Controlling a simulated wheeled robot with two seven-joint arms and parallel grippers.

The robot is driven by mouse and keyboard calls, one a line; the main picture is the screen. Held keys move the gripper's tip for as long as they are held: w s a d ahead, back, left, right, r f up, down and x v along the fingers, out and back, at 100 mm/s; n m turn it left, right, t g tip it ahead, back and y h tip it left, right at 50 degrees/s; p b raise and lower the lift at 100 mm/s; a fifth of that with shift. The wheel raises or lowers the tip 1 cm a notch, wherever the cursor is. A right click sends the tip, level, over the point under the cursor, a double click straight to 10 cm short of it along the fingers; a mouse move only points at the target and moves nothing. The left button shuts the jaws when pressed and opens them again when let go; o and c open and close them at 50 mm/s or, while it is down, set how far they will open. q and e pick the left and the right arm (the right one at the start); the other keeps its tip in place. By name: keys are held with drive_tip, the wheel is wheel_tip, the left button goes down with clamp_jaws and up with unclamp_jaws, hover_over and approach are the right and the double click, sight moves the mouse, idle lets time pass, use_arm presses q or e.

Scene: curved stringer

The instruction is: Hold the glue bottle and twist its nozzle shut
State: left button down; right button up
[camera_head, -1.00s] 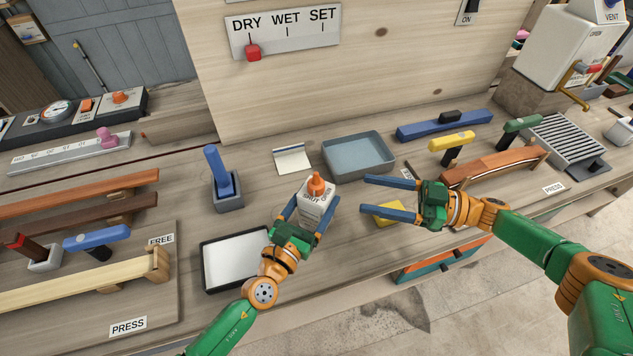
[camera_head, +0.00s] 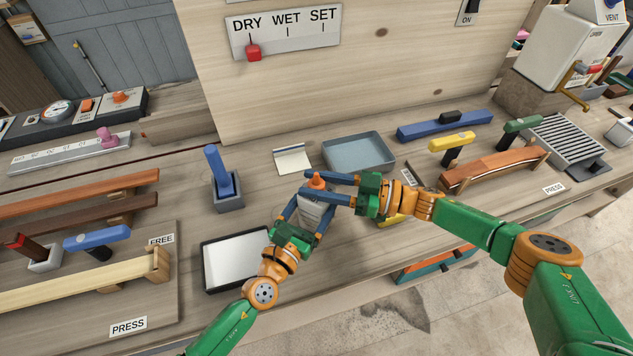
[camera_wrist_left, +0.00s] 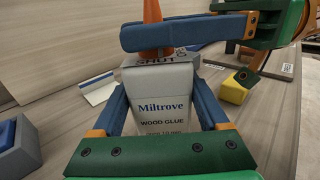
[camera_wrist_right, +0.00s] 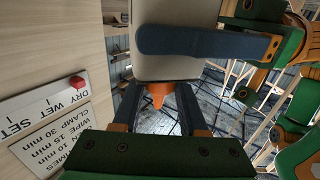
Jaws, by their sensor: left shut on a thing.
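The white glue bottle (camera_head: 312,213) stands upright over the bench, with Miltrove wood glue lettering in the left wrist view (camera_wrist_left: 162,108). My left gripper (camera_head: 308,208) is shut on its sides. The word SHUT shows on its top edge. The orange nozzle (camera_head: 316,183) sits on top, and shows in the right wrist view (camera_wrist_right: 158,93). My right gripper (camera_head: 312,184) reaches in from the right, one finger on each side of the nozzle. The fingers are close to it, but I cannot tell whether they grip it. The near finger hides part of the nozzle in the left wrist view.
A black-rimmed white tray (camera_head: 206,268) lies left of the bottle. A blue-grey tray (camera_head: 360,152) and a white pad (camera_head: 292,160) lie behind it. A blue-handled tool (camera_head: 221,172) stands in a grey block. A yellow block (camera_head: 393,221) is partly hidden under my right gripper.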

clamp_jaws()
drive_tip(key=shift+s+a+m+t+h, duration=0.15)
drive_tip(key=shift+m+t+h, duration=0.35)
drive_tip(key=shift+m+t, duration=0.8)
drive_tip(key=shift+t+h, duration=0.4)
drive_tip(key=shift+t, duration=0.5)
drive_tip(key=o, duration=0.7)
unclamp_jaws()
drive_tip(key=v, duration=1.2)
